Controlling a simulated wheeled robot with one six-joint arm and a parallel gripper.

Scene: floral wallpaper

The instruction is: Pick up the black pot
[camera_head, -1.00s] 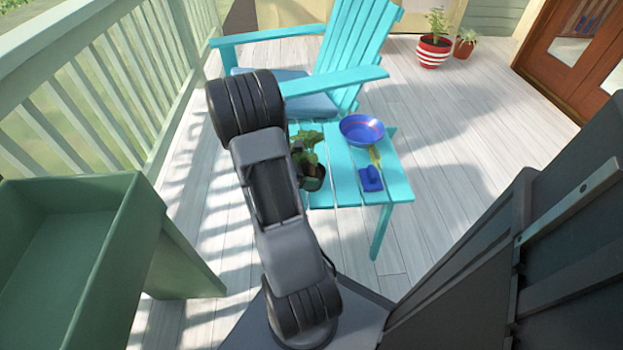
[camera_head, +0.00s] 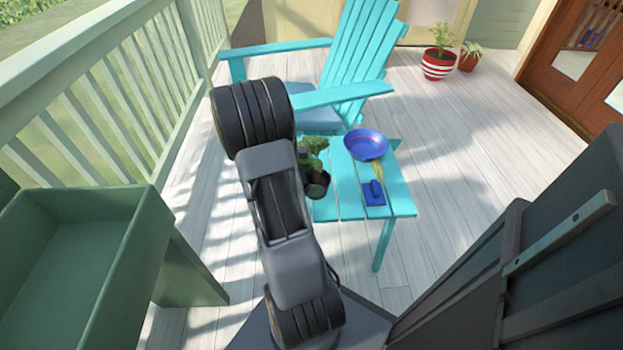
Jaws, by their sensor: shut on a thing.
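The black pot (camera_head: 317,186) holds a leafy green plant (camera_head: 312,154). It is at the left part of the turquoise slatted table (camera_head: 345,206), just right of my arm, which covers its left side. I cannot tell whether the pot touches the table top. My gripper is hidden behind my own arm links, so its fingers and their contact with the pot do not show.
A blue bowl (camera_head: 366,145) and a blue brush (camera_head: 374,192) are on the table. A turquoise chair (camera_head: 350,60) stands behind. A green planter box (camera_head: 80,240) is at left by the railing (camera_head: 110,95). Open deck lies at right (camera_head: 450,150).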

